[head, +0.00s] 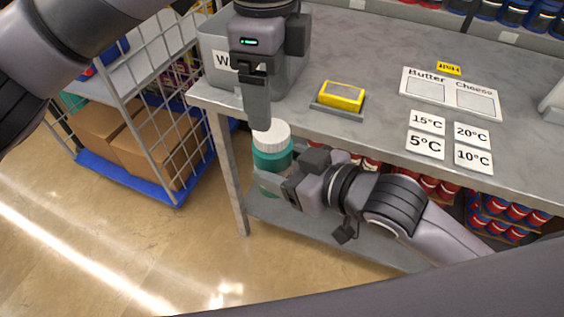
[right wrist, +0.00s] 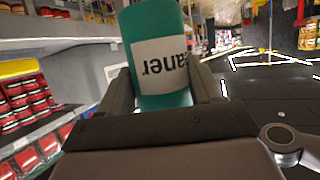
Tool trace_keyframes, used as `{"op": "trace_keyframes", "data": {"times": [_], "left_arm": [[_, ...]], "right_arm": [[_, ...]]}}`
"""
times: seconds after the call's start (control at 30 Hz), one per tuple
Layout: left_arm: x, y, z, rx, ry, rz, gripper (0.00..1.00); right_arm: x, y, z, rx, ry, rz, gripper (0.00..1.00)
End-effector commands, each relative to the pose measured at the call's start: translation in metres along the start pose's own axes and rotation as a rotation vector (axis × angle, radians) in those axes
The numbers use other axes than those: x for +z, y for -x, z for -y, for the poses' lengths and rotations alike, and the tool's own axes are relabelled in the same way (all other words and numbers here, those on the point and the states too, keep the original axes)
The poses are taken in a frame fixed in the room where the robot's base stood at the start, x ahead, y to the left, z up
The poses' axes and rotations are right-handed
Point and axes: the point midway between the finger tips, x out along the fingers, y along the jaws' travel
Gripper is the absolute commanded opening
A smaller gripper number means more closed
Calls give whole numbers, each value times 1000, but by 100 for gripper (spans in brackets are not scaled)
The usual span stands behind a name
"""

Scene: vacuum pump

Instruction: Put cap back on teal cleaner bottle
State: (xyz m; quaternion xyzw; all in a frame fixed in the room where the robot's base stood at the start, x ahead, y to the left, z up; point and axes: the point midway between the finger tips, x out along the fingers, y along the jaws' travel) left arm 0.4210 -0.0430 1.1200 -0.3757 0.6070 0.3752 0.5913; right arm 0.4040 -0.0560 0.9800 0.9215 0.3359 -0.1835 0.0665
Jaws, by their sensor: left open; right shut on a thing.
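The teal cleaner bottle (head: 268,161) stands off the front left edge of the grey table in the head view, with a white cap (head: 271,135) at its top. Whether the cap is fully seated cannot be told. My right gripper (head: 277,184) is shut around the bottle's body. In the right wrist view the teal bottle (right wrist: 165,97) sits between the fingers, its white label upside down; the cap does not show there. My left gripper (head: 261,122) is open and points down right at the cap, its fingertips overlapping the cap's upper edge in the picture. Contact cannot be told.
The grey table (head: 380,60) holds a grey bin (head: 219,82), a yellow sponge (head: 341,95) on a small tray, and several white cards. A wire cart (head: 165,115) with cardboard boxes stands at the left. A lower shelf (head: 345,236) lies under the table. Floor at front left is clear.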

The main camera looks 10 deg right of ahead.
Motion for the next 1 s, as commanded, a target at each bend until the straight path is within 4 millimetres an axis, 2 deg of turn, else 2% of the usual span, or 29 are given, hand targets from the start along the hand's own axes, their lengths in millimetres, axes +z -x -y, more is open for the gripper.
{"op": "trace_keyframes", "data": {"times": [0.4,0.6,0.8,1.0], "left_arm": [[2,12,1,-1,669,0,78],[2,17,0,1,928,-2,78],[2,19,0,2,1060,-4,78],[2,19,0,3,1083,-4,78]], "right_arm": [[-1,0,0,0,1,-4,0],[-1,0,0,0,1,-4,0],[-1,0,0,0,1,-4,0],[-1,0,0,0,1,-4,0]]}}
